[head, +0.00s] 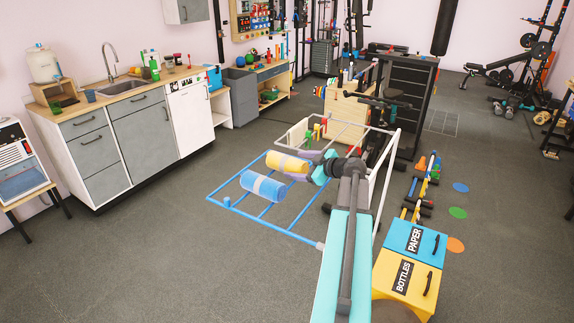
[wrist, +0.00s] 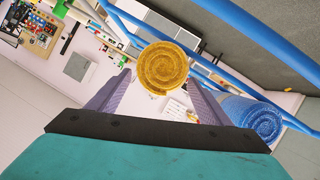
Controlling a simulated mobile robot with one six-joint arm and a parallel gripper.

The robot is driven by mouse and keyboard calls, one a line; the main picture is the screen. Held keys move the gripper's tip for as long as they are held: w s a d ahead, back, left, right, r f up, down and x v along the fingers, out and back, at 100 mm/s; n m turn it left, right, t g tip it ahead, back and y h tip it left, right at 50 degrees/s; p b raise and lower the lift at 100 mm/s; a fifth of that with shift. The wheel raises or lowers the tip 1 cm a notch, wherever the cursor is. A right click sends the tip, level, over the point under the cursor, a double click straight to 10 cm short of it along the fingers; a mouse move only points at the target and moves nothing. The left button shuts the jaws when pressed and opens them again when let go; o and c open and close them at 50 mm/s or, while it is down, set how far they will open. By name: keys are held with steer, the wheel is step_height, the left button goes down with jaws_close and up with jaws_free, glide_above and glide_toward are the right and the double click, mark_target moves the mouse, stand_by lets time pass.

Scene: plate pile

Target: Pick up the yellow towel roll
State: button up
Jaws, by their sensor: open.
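The yellow towel roll (head: 288,162) lies on a blue tube rack (head: 222,193), behind a blue towel roll (head: 263,187). My gripper (head: 308,167) is at the right end of the yellow roll. In the wrist view the yellow roll's spiral end (wrist: 163,68) faces me, at the far end of my two purple fingers. My gripper (wrist: 158,95) is open, with one finger on each side below the roll's end. I cannot tell whether the fingers touch it. The blue roll also shows in the wrist view (wrist: 252,118), right of the right finger.
A white frame (head: 388,185) stands right of the rack. Yellow and blue bins labelled BOTTLES (head: 402,280) and PAPER (head: 415,240) stand at the lower right. A kitchen counter (head: 125,93) is at the left. Open floor lies left of the rack.

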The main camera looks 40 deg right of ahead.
mark_target(289, 163)
steer(key=shift+r+p+x, duration=0.2)
steer(key=shift+p+x, duration=0.8)
steer(key=shift+x, duration=0.3)
steer(key=shift+p+x, duration=0.4)
steer(key=shift+x, duration=0.85)
steer(key=shift+f, duration=0.1)
steer(key=c, duration=1.2)
steer(key=shift+r+b, duration=1.1)
steer(key=shift+r, duration=0.65)
steer(key=shift+c, duration=0.3)
steer(key=s+d+b, duration=0.1)
steer(key=s+d, duration=0.1)
steer(key=d, duration=0.2)
steer(key=s+d+r+b, duration=0.1)
steer(key=s+d+b, duration=0.1)
steer(key=d, duration=0.2)
steer(key=s+d+b, duration=0.2)
steer(key=d, duration=0.3)
steer(key=shift+d+r, duration=0.15)
steer(key=shift+s+d+r, duration=0.15)
steer(key=shift+s+d, duration=0.15)
steer(key=shift+d, duration=0.35)
